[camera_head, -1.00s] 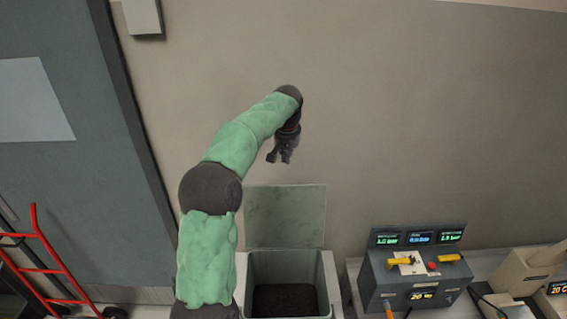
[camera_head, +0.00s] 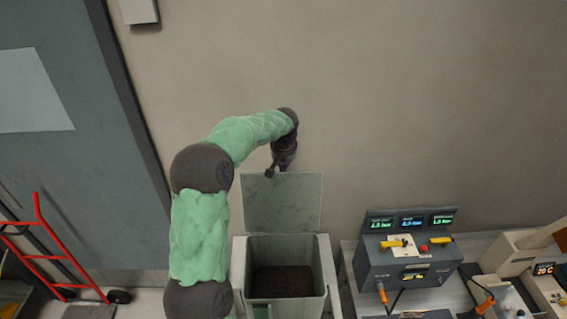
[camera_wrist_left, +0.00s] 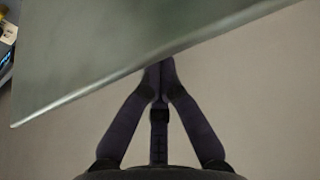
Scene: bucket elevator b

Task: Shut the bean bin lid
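The bean bin (camera_head: 328,268) is a grey-green box, open at the top, with dark beans (camera_head: 283,281) inside. Its flat green lid (camera_head: 283,203) stands raised at the back, close to the wall. My left gripper (camera_head: 272,171) is at the lid's top edge, pointing down. In the left wrist view the lid (camera_wrist_left: 90,45) fills the upper left, and the two fingers of my left gripper (camera_wrist_left: 160,63) come together at its edge. They look shut with nothing between them. Their very tips are hidden at the lid edge, and I cannot tell if they touch it. My right gripper is not in view.
A control box (camera_head: 408,265) with lit displays and yellow handles stands on a bench to the right of the bin. A red hand truck (camera_head: 62,262) stands at the left by a grey door (camera_head: 60,175). The wall behind the lid is bare.

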